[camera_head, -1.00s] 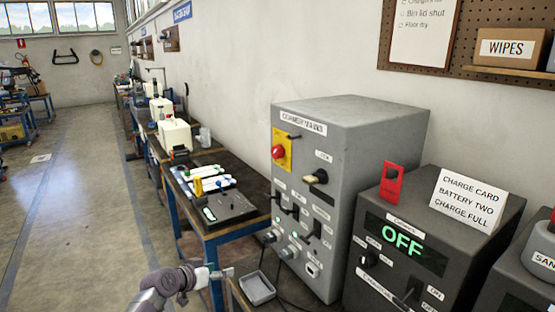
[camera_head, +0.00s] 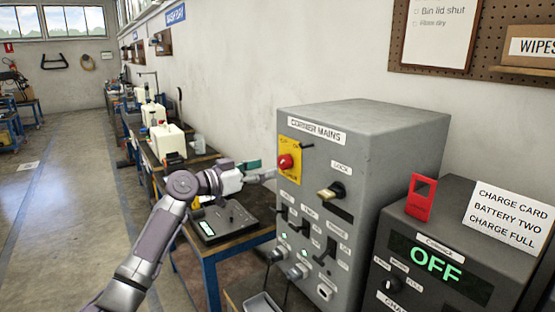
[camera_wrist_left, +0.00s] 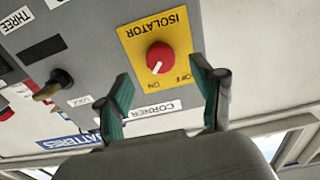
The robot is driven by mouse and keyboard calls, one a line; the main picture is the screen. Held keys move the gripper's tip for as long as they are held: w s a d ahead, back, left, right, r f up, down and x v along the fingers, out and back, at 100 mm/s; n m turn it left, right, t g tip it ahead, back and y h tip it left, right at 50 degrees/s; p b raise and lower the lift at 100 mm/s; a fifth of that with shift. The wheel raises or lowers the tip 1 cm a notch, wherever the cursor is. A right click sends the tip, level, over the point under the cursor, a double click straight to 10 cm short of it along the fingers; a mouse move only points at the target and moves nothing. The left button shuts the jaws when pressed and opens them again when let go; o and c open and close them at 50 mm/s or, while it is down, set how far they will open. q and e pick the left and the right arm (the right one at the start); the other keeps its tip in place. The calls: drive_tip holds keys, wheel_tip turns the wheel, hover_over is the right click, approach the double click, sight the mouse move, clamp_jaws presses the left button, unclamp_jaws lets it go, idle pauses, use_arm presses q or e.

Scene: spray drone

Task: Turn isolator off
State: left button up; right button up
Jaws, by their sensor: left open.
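The isolator is a red round knob (camera_head: 286,162) on a yellow plate (camera_head: 292,149), on the front of the grey cabinet labelled CORNER MAINS (camera_head: 372,135). The left wrist view shows the knob (camera_wrist_left: 160,58) upside down, its white mark pointing toward the ON side; OFF is printed beside ON. My left gripper (camera_head: 264,170) is just in front of the plate, facing the knob. In the wrist view its teal fingers (camera_wrist_left: 160,68) are spread on either side of the knob, with nothing between them; contact cannot be told. The right gripper is not in view.
A brass-coloured LOCK handle (camera_head: 332,191) and several switches are beside and below the knob. A dark box with a lit OFF display (camera_head: 437,264) and a red tag (camera_head: 421,198) stands right. A workbench (camera_head: 225,240) runs behind my arm.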

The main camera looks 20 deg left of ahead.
sight(281, 164)
use_arm(q)
drive_tip(key=p+x, duration=0.1)
drive_tip(key=x, duration=0.3)
drive_tip(key=shift+w+d+r, duration=0.1)
drive_tip(key=shift+w+d, duration=0.1)
drive_tip(key=shift+d, duration=0.1)
drive_tip(key=shift+w, duration=0.15)
drive_tip(key=c, duration=1.1)
drive_tip(key=shift+c, duration=0.2)
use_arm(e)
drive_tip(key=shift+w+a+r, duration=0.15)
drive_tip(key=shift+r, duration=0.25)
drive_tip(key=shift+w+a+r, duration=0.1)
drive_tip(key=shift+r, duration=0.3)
